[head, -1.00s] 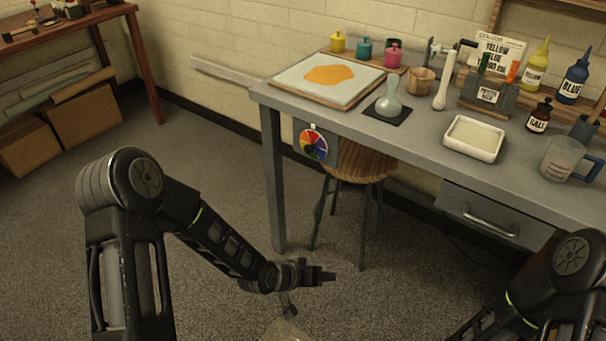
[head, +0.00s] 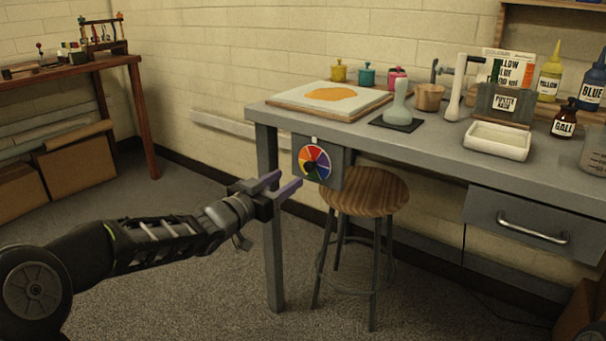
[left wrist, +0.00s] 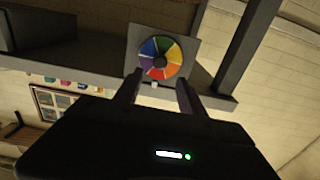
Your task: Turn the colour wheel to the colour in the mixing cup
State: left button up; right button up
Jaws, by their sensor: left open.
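The colour wheel (head: 314,163) has several coloured wedges and a dark centre knob. It is mounted on a grey plate (head: 335,182) hanging at the table's front left, with a small white marker above the wheel. In the left wrist view the wheel (left wrist: 160,58) appears upside down, just beyond the fingertips. My left gripper (head: 288,183) is open and empty, pointing at the wheel from the left and apart from it; its fingers also show in the left wrist view (left wrist: 158,90). A clear measuring cup (head: 594,152) is cut off at the right edge; whether it is the mixing cup I cannot tell.
A wooden stool (head: 365,195) stands just right of the wheel, under the table (head: 440,150). A table leg (head: 272,250) is behind my left gripper. On top are a tray with an orange blot (head: 283,109), a white dish (head: 497,143) and bottles.

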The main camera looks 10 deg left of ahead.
aim_at(307, 167)
pick_arm(q)
jog(key=shift+w, duration=0.1)
jog(key=b+x, duration=0.1)
jog(key=x, duration=0.5)
jog(key=shift+w+d+f+b, duration=0.1)
jog(key=shift+f+b, duration=0.05)
jog(key=shift+b, duration=0.25)
jog(key=shift+w+d, duration=0.2)
jog(key=shift+w, duration=0.45)
jog(key=shift+c, duration=0.6)
grip_shut()
